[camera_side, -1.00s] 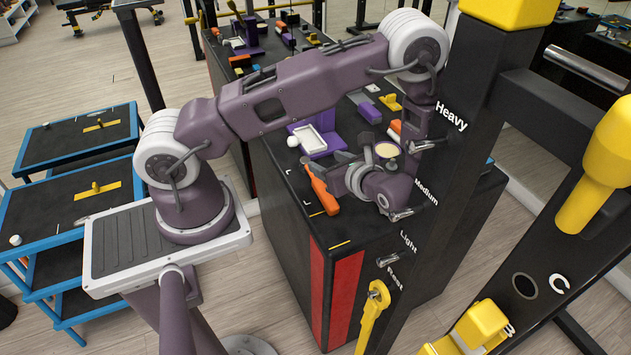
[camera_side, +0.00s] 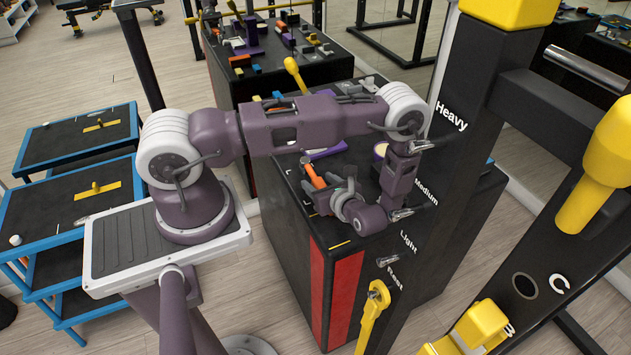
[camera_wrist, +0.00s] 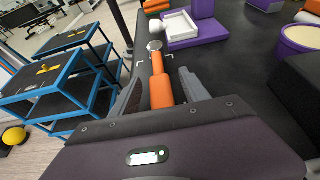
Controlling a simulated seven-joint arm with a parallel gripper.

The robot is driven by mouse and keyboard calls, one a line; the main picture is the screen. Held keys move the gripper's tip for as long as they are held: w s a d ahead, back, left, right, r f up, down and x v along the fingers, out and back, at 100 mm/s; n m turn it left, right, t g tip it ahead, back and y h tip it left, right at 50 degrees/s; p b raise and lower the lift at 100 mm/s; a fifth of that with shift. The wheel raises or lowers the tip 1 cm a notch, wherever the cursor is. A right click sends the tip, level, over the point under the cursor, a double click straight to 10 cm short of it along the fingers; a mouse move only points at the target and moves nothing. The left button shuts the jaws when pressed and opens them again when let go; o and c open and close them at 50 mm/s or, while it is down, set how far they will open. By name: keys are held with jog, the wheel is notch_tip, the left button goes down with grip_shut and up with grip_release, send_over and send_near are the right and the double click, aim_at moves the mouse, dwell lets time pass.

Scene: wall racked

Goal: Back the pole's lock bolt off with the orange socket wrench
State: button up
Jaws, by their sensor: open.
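The orange socket wrench (camera_side: 313,174) lies on the black cabinet top near its left edge. In the wrist view its orange handle (camera_wrist: 161,88) points toward me, with the round metal head (camera_wrist: 154,46) at the far end. My gripper (camera_side: 324,192) is open and low over the wrench; in the wrist view the grey fingers (camera_wrist: 161,90) stand on either side of the handle, with a gap visible on the right. The near end of the handle is hidden by my gripper. The black pole (camera_side: 452,150) carries metal bolts, including one (camera_side: 388,260) between Light and Rest.
A purple block with a white tray (camera_wrist: 181,27) and a white ball (camera_wrist: 157,26) sit beyond the wrench. A cream-topped purple cup (camera_wrist: 301,38) stands at the right. A yellow handle (camera_side: 374,312) hangs low by the pole. Blue-framed carts (camera_side: 80,138) stand at the left.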

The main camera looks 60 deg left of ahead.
grip_shut()
